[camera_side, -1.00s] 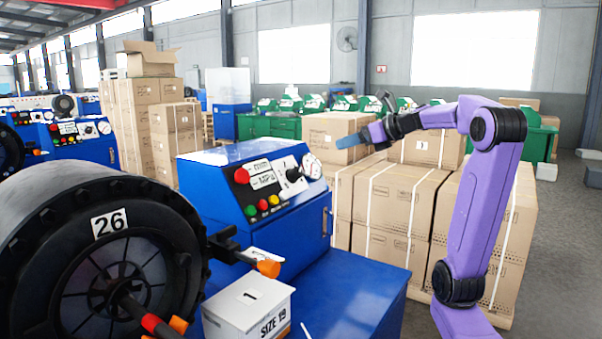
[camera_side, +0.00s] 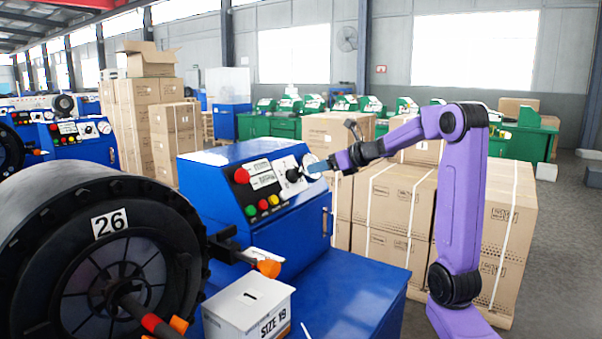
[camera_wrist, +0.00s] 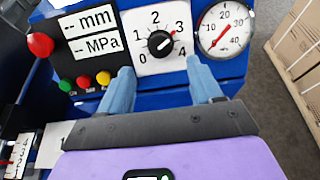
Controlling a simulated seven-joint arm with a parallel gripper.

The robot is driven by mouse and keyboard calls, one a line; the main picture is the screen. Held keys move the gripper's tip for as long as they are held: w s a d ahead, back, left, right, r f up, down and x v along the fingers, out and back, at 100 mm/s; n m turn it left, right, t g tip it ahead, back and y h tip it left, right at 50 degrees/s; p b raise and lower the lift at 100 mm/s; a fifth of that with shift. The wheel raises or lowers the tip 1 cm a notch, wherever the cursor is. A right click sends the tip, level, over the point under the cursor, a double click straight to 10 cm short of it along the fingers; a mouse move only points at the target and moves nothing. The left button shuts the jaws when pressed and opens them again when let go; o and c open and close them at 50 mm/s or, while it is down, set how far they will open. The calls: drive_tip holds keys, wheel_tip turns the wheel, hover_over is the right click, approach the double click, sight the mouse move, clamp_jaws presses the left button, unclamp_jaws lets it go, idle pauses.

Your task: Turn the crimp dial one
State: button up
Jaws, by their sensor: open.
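The crimp dial is a round black knob (camera_wrist: 160,43) on a white plate marked 0 to 4, on the blue machine's control panel; it also shows in the side view (camera_side: 293,175). Its white line slants up to the right, seemingly toward the 3. My gripper (camera_wrist: 159,67) is open, with its blue fingers wide apart, and nothing is between them. In the wrist view the fingertips show below the dial, to its left and right. In the side view my gripper (camera_side: 316,167) is close in front of the panel, near the dial; contact cannot be told.
A pressure gauge (camera_wrist: 224,28) sits right of the dial. Left of it are mm and MPa displays (camera_wrist: 97,45), a red button (camera_wrist: 40,44) and small coloured buttons. A white SIZE 19 box (camera_side: 246,307) stands below the panel. Stacked cartons (camera_side: 390,205) stand behind my arm.

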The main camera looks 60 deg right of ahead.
sight(300, 172)
drive_tip(key=x, duration=0.8)
drive_tip(key=shift+w, duration=0.15)
drive_tip(key=c, duration=1.1)
